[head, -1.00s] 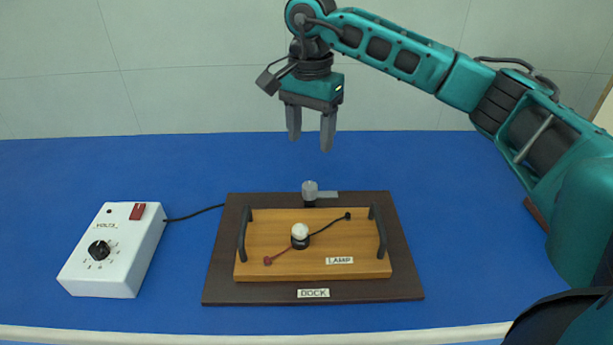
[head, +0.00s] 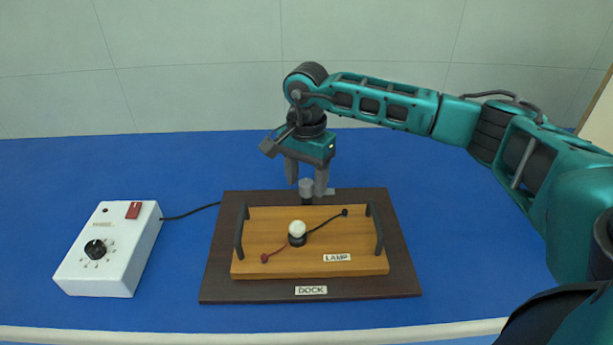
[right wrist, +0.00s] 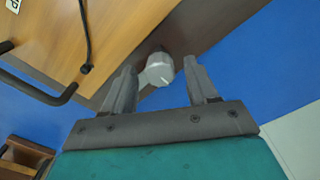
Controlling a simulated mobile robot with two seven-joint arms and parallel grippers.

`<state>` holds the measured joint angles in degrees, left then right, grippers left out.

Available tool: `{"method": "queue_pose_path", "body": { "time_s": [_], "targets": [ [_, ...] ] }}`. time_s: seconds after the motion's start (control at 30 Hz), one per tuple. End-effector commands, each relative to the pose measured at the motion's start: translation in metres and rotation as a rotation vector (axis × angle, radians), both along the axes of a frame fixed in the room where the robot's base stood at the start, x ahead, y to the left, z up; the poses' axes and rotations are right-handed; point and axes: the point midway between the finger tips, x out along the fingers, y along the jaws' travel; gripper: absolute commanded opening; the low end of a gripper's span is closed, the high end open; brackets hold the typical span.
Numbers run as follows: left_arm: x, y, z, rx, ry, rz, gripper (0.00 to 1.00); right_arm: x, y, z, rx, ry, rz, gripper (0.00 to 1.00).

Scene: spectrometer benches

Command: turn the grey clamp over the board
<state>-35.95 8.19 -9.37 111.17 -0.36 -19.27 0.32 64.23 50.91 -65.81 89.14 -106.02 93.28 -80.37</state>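The grey clamp (head: 306,187) stands on a dark post at the back edge of the dock, with its flat lever pointing right, beside the board. The wooden lamp board (head: 290,268) sits on the dark dock (head: 360,290). My right gripper (head: 306,190) is open, just above the clamp, with its fingers to either side of the clamp's knob. In the right wrist view the clamp knob (right wrist: 158,70) lies between the open fingertips, and no firm contact shows. The lever is partly hidden there. My left gripper is not in view.
A white voltage box (head: 118,265) with a black dial and red switch stands at the left, its cable (head: 190,213) running toward the dock. Two black handles (head: 376,230) rise from the board's sides. The blue table (head: 470,250) is clear to the right.

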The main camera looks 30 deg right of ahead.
Motion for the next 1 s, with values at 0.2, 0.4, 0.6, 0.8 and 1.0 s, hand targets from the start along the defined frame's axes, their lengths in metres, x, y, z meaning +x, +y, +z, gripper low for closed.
{"method": "queue_pose_path", "body": {
  "time_s": [0.2, 0.4, 0.6, 0.8, 1.0],
  "targets": [
    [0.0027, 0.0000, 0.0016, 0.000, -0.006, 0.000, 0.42, 0.0001, 0.0003, 0.0004, 0.000, 0.000, 0.000, 0.37],
    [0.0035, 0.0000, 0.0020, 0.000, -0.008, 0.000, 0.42, 0.0001, 0.0003, 0.0006, 0.000, 0.000, 0.000, 0.18],
    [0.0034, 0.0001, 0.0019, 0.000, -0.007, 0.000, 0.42, 0.0001, 0.0003, 0.0007, 0.001, 0.000, 0.000, 0.03],
    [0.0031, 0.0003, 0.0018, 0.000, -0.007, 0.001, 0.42, 0.0001, 0.0003, 0.0008, 0.001, 0.000, -0.021, 0.03],
    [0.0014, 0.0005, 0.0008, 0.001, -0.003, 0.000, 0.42, 0.0002, 0.0003, 0.0009, 0.001, -0.001, -0.106, 0.03]
  ]
}}
